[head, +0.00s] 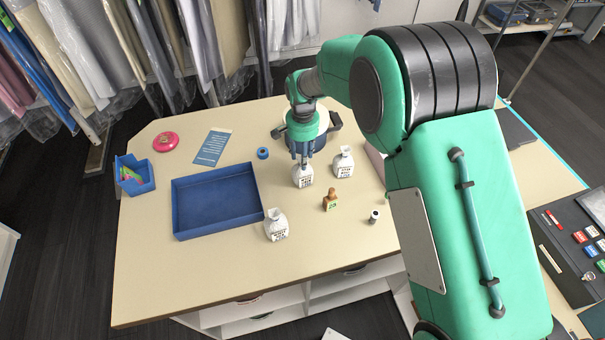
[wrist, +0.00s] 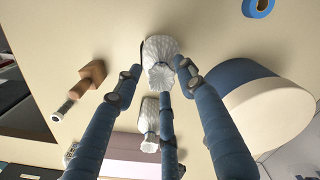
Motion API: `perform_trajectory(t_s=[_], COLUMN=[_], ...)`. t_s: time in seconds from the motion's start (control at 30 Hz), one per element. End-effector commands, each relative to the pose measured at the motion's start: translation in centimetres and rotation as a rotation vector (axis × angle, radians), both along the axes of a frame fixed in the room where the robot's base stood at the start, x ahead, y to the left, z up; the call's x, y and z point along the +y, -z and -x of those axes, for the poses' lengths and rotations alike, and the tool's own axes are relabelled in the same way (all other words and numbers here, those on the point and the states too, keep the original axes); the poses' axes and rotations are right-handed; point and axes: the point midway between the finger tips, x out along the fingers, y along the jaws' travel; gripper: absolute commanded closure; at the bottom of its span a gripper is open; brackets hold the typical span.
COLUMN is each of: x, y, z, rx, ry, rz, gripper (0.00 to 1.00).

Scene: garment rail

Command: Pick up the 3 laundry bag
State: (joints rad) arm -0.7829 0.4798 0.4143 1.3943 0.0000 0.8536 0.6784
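Three small white laundry bags with dark print and gathered necks stand on the table. One (head: 303,176) is directly under my gripper, one (head: 343,162) is just right of it, and one (head: 276,225) is nearer the front, beside the blue tray. The print is too small to read. My gripper (head: 302,155) points down with its blue fingers at the top of the first bag. In the wrist view, its fingers (wrist: 162,75) are spread around that bag (wrist: 160,50), apparently open; contact is unclear. A second bag (wrist: 149,122) shows behind the fingers.
An empty blue tray (head: 215,202) lies to the left. A blue tape roll (head: 262,153), wooden stamp (head: 330,199) and small cylinder (head: 374,216) stand nearby. A round blue-and-white object (head: 318,135) stands behind my gripper. My arm hides the table's right part.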

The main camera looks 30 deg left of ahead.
Motion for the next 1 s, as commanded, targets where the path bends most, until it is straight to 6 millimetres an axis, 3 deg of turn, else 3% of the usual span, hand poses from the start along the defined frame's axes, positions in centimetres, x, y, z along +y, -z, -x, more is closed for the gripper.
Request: perform_trajectory(t_s=[0.3, 0.9, 1.0], x=[0.1, 0.1, 0.1], y=[3.3, 3.6, 3.6], z=[-0.1, 0.0, 0.0], rx=[0.000, 0.000, 0.000], ry=[0.000, 0.000, 0.000], rz=[0.000, 0.000, 0.000], gripper=[0.60, 0.60, 0.78])
